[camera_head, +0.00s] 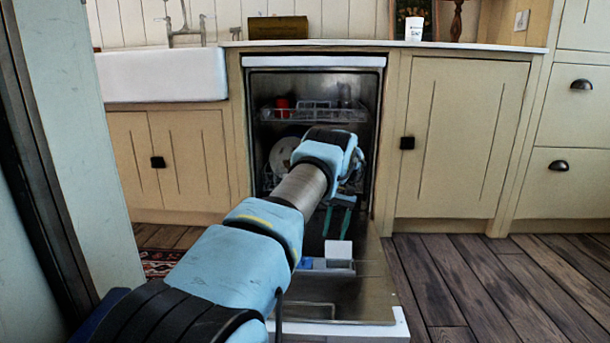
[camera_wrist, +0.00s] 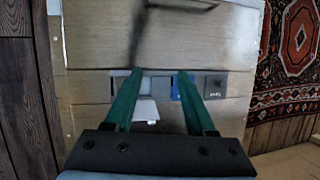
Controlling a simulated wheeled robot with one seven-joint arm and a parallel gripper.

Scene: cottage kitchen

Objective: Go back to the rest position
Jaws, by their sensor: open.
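My gripper (camera_head: 338,215) has two green fingers and is open. It hangs above the lowered dishwasher door (camera_head: 375,290), just in front of the dishwasher opening. My arm reaches forward to it from the bottom left. In the wrist view my gripper (camera_wrist: 158,75) points down at the door's inner face, its fingers spread with nothing held between them. Below it is the door's dispenser strip, with a white flap or block (camera_wrist: 146,110) and a blue part (camera_wrist: 176,88). I cannot tell whether the white piece is a lid.
The open dishwasher has an upper rack (camera_head: 315,114) with a red item (camera_head: 283,106) and a lower rack with plates (camera_head: 283,155), partly hidden by my arm. A white sink (camera_head: 160,75) is at left. A patterned rug (camera_wrist: 290,55) lies beside the door. Wooden floor (camera_head: 480,280) at right is clear.

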